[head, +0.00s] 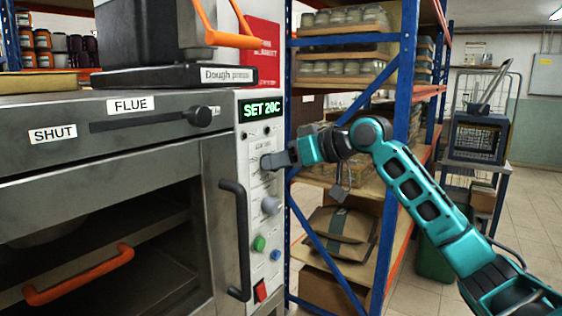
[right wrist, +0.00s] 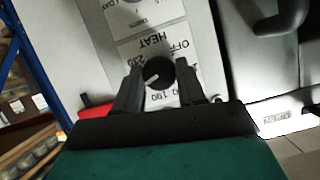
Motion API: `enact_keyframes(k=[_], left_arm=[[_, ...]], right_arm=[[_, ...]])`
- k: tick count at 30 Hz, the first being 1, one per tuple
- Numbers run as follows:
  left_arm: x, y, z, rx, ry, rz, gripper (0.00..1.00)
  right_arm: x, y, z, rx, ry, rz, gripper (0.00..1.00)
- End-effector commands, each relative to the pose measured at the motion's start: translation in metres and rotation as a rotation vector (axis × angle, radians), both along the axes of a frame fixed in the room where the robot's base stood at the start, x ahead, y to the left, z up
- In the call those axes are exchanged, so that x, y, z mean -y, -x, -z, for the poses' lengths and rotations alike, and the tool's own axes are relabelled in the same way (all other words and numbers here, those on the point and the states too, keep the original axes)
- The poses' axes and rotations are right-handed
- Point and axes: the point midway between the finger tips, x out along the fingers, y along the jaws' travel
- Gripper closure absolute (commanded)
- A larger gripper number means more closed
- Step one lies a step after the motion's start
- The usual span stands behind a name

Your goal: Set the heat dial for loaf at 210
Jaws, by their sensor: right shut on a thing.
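The heat dial is a black round knob (right wrist: 160,74) with a white pointer mark, on a pale panel labelled HEAT. In the right wrist view the labels appear upside down; OFF, 230 and 190 can be made out around it. The mark lies on the knob's left side in that view; its exact setting is unclear. My right gripper (right wrist: 166,78) is shut on the knob, one finger on each side. In the head view my right gripper (head: 270,162) reaches the oven panel (head: 251,211) from the right and hides the dial. My left gripper is out of view.
A dark oven door handle (head: 236,240) stands out just left of the panel. Below are a grey knob (head: 270,205), a green button (head: 259,243) and a red switch (head: 261,290). A dough press (head: 172,76) sits on top. Blue-framed shelving (head: 397,150) stands behind my right arm.

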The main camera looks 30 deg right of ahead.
Motion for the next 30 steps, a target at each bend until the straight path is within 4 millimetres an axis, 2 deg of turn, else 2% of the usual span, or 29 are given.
enact_keyframes(k=[20,21,27,30], left_arm=[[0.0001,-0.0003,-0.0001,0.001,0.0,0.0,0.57],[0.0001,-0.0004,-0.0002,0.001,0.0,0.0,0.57],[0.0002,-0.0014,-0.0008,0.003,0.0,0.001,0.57],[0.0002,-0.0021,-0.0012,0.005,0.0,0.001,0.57]], right_arm=[[0.0007,-0.0004,0.0004,-0.022,-0.053,0.001,0.91],[0.0007,-0.0004,0.0004,-0.022,-0.053,0.001,0.57],[0.0006,-0.0003,0.0004,-0.022,-0.052,0.001,0.37],[0.0006,-0.0003,0.0004,-0.022,-0.052,0.001,0.35]])
